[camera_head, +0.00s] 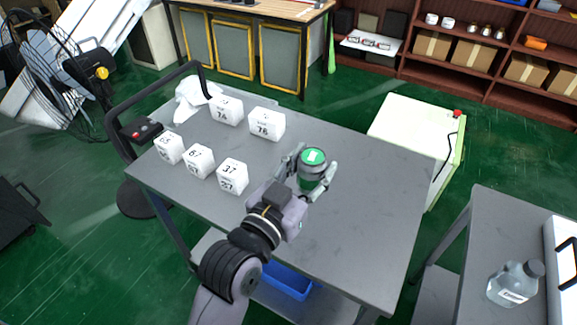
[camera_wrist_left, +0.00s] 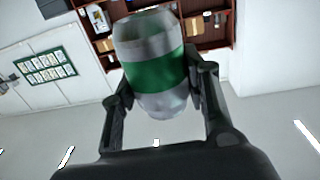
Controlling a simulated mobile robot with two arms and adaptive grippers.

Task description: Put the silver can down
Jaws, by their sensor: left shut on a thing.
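The silver can (camera_head: 313,170) has a green top and a green band. In the head view it is at the grey table (camera_head: 375,190), right of the white boxes. My left gripper (camera_head: 315,178) is shut on the can, with one finger on each side. In the left wrist view the can (camera_wrist_left: 155,65) stands between the fingers of my left gripper (camera_wrist_left: 160,90), its green band around the middle. I cannot tell whether the can's base touches the table. My right gripper is not in view.
Several white numbered boxes (camera_head: 232,176) stand on the table's left half, with a crumpled white thing (camera_head: 192,97) behind them. The tabletop right of the can is clear. A pale green cabinet (camera_head: 415,135) stands beyond the table. A bottle (camera_head: 514,284) stands on another table at the lower right.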

